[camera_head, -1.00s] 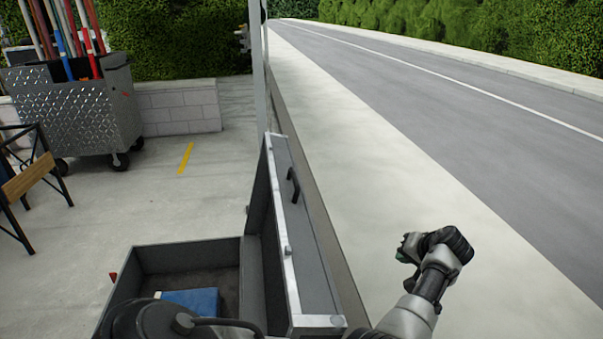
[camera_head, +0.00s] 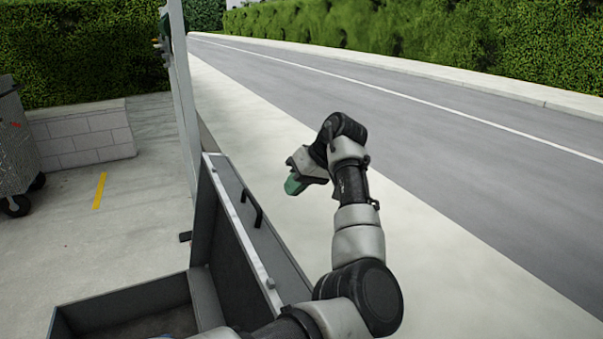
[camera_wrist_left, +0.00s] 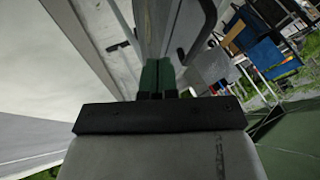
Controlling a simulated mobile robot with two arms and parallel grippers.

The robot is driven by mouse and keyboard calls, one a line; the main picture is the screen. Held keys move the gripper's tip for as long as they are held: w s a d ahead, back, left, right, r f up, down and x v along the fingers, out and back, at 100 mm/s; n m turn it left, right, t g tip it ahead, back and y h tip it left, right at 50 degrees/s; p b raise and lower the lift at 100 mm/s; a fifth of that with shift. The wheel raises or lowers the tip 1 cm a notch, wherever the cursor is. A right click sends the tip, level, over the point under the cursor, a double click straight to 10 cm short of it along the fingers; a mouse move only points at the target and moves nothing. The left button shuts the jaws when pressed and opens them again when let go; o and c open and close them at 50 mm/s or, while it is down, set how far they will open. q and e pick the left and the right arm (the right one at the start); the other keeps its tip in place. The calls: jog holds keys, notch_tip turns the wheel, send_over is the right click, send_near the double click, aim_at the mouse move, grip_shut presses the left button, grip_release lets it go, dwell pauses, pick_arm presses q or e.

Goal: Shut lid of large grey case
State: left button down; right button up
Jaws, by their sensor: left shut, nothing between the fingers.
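The large grey case (camera_head: 125,303) stands open at the lower left of the head view. Its lid (camera_head: 232,255) stands raised, with a dark handle (camera_head: 252,208) on its outer side. My left arm reaches across the near end of the lid and up on its road side. The left gripper (camera_head: 294,184) has green fingertips and hangs in the air right of the lid's far end, apart from it in the picture. The left wrist view shows the green fingers (camera_wrist_left: 157,79) together and empty. My right gripper is not in view.
A pale post (camera_head: 182,100) stands just beyond the lid. A metal cart (camera_head: 14,145) and a low block wall (camera_head: 80,138) are at the left. The pavement (camera_head: 255,130) and road on the right are clear.

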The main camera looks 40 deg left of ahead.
pick_arm(q)
jog(key=s+a+f, duration=0.2)
jog(key=s+a, duration=0.2)
jog(key=shift+s+p, duration=0.2)
jog(key=shift+p, duration=0.15)
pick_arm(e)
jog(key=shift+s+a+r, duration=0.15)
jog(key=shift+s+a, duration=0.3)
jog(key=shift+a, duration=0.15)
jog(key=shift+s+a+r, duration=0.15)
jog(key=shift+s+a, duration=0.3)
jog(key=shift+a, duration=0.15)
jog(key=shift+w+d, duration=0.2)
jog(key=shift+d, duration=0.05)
